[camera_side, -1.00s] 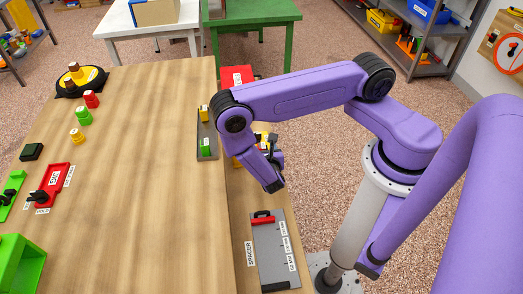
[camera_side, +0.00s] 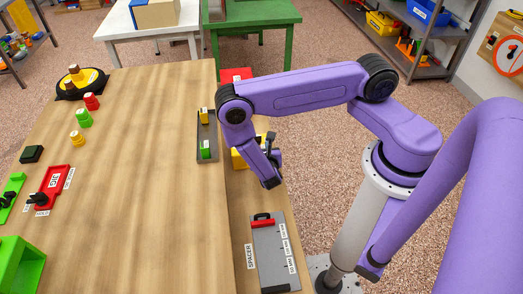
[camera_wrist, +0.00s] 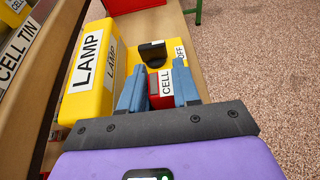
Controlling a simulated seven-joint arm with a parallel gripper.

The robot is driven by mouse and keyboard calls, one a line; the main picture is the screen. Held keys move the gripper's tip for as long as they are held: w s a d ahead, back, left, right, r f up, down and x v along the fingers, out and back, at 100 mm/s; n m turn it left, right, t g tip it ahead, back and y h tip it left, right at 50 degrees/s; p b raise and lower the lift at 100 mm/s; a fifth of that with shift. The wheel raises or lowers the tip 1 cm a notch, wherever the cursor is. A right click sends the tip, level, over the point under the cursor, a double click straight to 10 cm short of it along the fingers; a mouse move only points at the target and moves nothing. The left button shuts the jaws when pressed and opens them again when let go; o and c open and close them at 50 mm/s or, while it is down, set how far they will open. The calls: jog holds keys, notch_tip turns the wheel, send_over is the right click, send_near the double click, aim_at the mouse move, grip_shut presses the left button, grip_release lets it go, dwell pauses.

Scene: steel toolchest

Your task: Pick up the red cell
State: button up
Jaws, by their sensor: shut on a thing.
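The red cell (camera_wrist: 160,90), with a white CELL label, is between the two blue fingers of my gripper (camera_wrist: 158,92) in the wrist view. The gripper is shut on it. The yellow lamp (camera_wrist: 98,62) lies just beyond and to the left, with a LAMP label and a black knob (camera_wrist: 152,52) near an OFF mark. I cannot tell whether the cell is clear of the lamp. In the side view, my gripper (camera_side: 270,150) is over the lower ledge beside the yellow lamp (camera_side: 240,157). The red cell is not distinguishable there.
A grey tray (camera_side: 213,152) with a yellow and a green cell stands on the table edge, left of my gripper. A grey SPACER board (camera_side: 268,255) with a red-handled piece (camera_side: 263,218) lies nearer on the ledge. A red box (camera_side: 236,75) is behind. The table middle is clear.

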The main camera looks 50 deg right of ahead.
jog(key=shift+r, duration=0.1)
jog(key=shift+r, duration=0.5)
notch_tip(320, 180, up, 2)
jog(key=s+a+r, duration=0.1)
jog(key=s+r, duration=0.8)
jog(key=s, duration=0.5)
jog(key=shift+r, duration=0.35)
